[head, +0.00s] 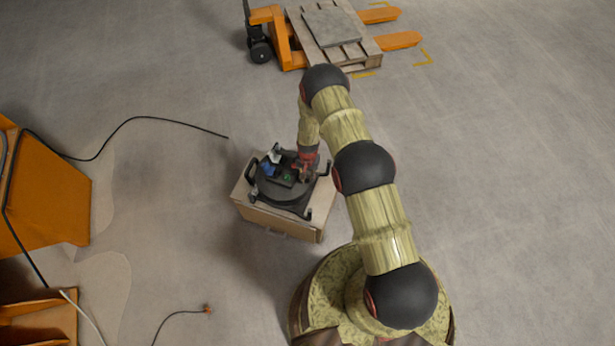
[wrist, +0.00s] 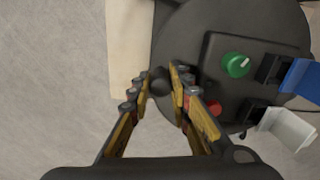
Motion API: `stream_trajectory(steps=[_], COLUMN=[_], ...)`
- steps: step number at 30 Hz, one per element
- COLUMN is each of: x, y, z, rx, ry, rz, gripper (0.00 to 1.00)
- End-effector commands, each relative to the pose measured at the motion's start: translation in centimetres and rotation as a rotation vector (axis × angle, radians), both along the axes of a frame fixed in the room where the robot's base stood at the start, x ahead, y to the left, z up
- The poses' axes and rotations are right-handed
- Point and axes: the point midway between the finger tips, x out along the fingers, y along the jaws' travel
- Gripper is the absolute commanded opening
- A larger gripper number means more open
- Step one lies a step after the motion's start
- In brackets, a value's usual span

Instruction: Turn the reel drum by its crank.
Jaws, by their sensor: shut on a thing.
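The reel drum (head: 268,190) is black and round and sits on a wooden box in the head view. Its dark face (wrist: 180,35) fills the upper right of the wrist view, with a panel carrying a green knob (wrist: 236,65), a red button and blue and pale socket covers. My gripper (head: 304,172) reaches down to the drum's right side. In the wrist view my gripper (wrist: 161,76) has its two fingers on either side of a small dark crank knob (wrist: 158,84) near the drum's edge, shut on it. The rest of the crank is hard to make out against the dark drum.
The wooden box (head: 275,224) stands on bare grey floor. An orange pallet jack (head: 292,50) with a pallet is at the back. Orange cabinets (head: 45,190) stand at left, with black cables on the floor nearby. The floor to the right is clear.

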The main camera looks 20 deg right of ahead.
Motion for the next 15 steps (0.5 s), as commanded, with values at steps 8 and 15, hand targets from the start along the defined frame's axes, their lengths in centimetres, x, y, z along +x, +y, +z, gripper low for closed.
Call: stream_trajectory(steps=[8,15], x=[0.06,0.66], y=[0.01,-0.35], z=[0.02,-0.18], rx=[0.0,0.0], ry=[-0.001,-0.003], rz=[0.0,0.048], gripper=[0.0,0.0])
